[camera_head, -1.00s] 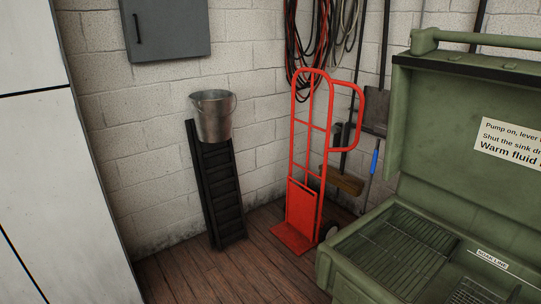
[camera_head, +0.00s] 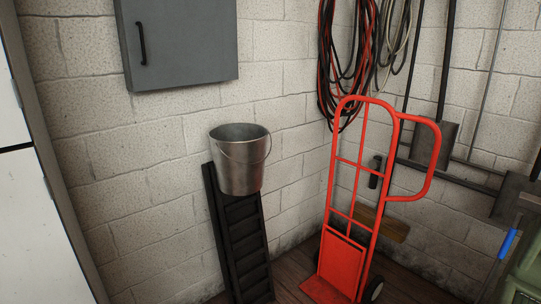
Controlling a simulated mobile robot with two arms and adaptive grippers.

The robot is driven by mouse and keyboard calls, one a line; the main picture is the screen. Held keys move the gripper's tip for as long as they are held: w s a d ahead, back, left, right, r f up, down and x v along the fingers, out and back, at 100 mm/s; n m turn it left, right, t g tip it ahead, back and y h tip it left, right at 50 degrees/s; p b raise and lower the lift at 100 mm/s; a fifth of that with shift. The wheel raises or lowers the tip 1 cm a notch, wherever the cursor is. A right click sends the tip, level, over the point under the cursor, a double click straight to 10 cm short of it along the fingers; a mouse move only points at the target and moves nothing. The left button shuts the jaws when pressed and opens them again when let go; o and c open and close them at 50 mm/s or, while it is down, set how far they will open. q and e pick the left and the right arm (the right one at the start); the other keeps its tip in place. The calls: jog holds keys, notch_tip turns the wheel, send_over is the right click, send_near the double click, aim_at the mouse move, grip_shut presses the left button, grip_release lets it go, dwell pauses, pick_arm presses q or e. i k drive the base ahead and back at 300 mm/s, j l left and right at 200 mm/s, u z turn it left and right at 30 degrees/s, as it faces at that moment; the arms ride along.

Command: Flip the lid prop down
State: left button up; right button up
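Only a small part of the green parts washer (camera_head: 528,268) shows, at the lower right edge of the head view. Its raised lid is out of the picture now, and I see no lid prop. Neither of my grippers is in view.
A red hand truck (camera_head: 341,262) stands on the wooden floor by the corner. A metal bucket (camera_head: 239,165) sits atop a black ramp (camera_head: 245,245) leaning on the wall. A grey cabinet (camera_head: 185,40) and cables (camera_head: 345,60) hang on the wall. A blue-handled tool (camera_head: 508,244) is beside the washer.

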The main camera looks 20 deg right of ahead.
aim_at(505, 248)
jog(key=i+l+z, duration=0.15)
jog(key=z, duration=0.3)
jog(key=i+z, duration=0.3)
jog(key=z, duration=0.2)
jog(key=i+z, duration=0.25)
jog(key=z, duration=0.2)
jog(key=i+z, duration=0.25)
jog(key=z, duration=0.2)
jog(key=i+j+z, duration=0.2)
jog(key=z, duration=0.3)
